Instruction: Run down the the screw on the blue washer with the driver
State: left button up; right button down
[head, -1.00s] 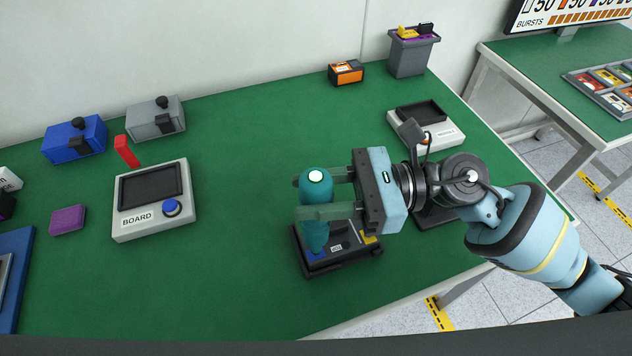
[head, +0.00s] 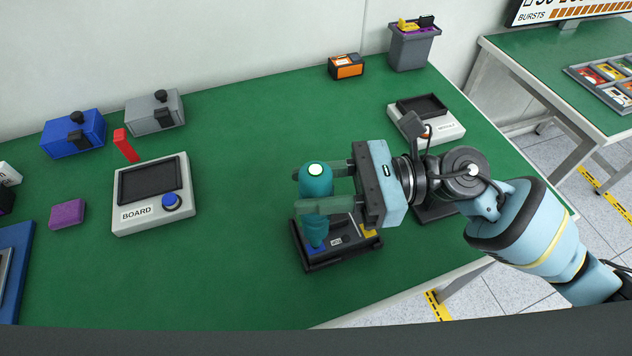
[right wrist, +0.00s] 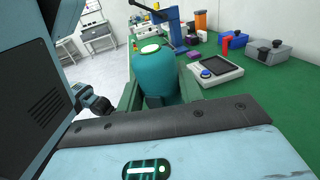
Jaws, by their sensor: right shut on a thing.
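The teal driver (head: 317,184) stands upright in my right gripper (head: 328,187), which is shut on it. The driver's narrow lower end points down over the left part of a small black frame (head: 318,266) holding a dark board. A blue patch shows beside the driver's tip, and a yellow patch (head: 369,231) lies at the frame's right. The screw and most of the blue washer are hidden by the driver. A light on the driver's top glows whitish green. The right wrist view also shows the driver (right wrist: 165,75) between the fingers. My left gripper is not in view.
A grey BOARD station (head: 185,185) with a blue button stands left. Blue (head: 73,138) and grey (head: 155,112) boxes stand behind it. A purple block (head: 67,214) is at far left. An orange-black box (head: 346,66) and grey bin (head: 413,50) stand at back. The middle table is clear.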

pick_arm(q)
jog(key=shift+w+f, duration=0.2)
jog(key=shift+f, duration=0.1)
pick_arm(e)
jog(key=shift+f, duration=0.4)
pick_arm(q)
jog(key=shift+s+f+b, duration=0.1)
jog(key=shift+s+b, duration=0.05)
jog(key=shift+b, duration=0.2)
pick_arm(e)
jog(key=shift+f, duration=0.15)
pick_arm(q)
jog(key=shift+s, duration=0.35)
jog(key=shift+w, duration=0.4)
pick_arm(e)
jog(key=shift+f, duration=0.1)
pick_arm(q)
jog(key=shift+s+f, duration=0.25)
pick_arm(e)
jog(key=shift+f, duration=0.2)
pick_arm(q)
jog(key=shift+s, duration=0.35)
pick_arm(e)
jog(key=shift+f, duration=0.1)
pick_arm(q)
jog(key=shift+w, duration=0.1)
